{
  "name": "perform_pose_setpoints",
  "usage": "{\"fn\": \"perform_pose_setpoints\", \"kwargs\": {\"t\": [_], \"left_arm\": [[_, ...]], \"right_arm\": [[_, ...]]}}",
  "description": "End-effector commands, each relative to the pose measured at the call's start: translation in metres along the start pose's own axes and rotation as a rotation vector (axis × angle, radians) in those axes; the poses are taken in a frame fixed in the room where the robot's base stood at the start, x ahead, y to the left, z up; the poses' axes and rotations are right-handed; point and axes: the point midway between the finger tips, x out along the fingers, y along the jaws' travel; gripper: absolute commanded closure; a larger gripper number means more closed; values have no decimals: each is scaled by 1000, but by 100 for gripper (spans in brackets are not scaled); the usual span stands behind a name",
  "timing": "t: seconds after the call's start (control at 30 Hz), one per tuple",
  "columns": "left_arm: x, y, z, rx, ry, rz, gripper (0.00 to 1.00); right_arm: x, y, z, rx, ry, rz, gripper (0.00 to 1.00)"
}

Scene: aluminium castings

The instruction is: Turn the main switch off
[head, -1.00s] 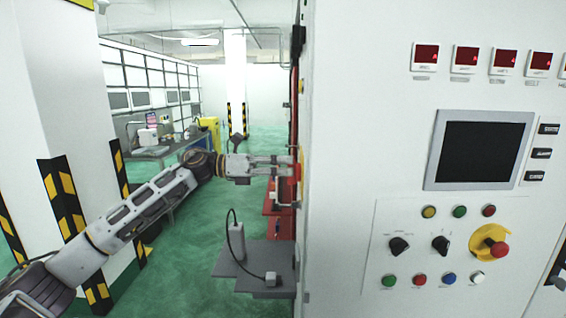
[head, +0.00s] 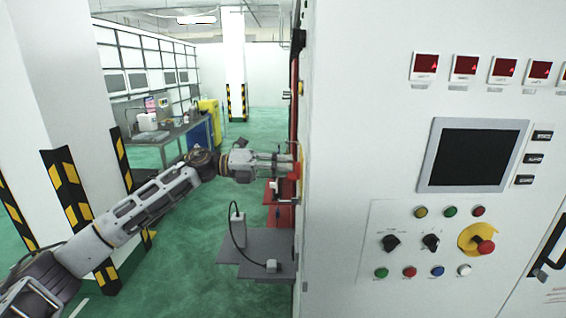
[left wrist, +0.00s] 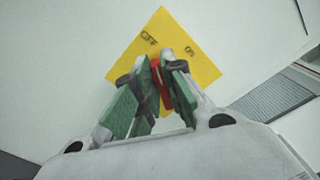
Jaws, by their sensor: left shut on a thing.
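The main switch is on the side face of the white cabinet, seen edge-on in the head view. In the left wrist view its yellow plate (left wrist: 125,68) carries the labels OFF and ON at its upper part. Its red handle (left wrist: 158,82) sits between the green pads of my left gripper (left wrist: 160,85), which is shut on it. In the head view my left gripper (head: 293,165) reaches the cabinet side with a little red at its fingertips. The fingers hide part of the handle, and I cannot tell exactly which label it points to. My right gripper is not in view.
The cabinet front (head: 350,120) holds a dark screen (head: 474,155), several buttons and a red emergency stop (head: 486,247). A grey shelf (head: 255,252) juts out below my gripper. A white pillar (head: 75,100) with striped guards stands at the left. Green floor is free between.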

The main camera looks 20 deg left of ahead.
Motion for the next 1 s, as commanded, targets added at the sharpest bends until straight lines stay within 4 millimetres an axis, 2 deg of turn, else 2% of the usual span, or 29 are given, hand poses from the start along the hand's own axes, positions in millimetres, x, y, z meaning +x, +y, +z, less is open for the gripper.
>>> {"fn": "perform_pose_setpoints", "kwargs": {"t": [0.47,0.5,0.63,0.87,1.0], "left_arm": [[0,0,1,-16,-3,0,100],[0,0,1,-16,-3,0,85],[0,0,1,-16,-2,0,68],[0,0,0,-15,-1,0,67],[-1,0,0,-15,-1,0,67]], "right_arm": [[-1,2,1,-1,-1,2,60],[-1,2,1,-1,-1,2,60],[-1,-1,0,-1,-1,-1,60],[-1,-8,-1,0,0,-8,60],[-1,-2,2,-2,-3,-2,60]]}}
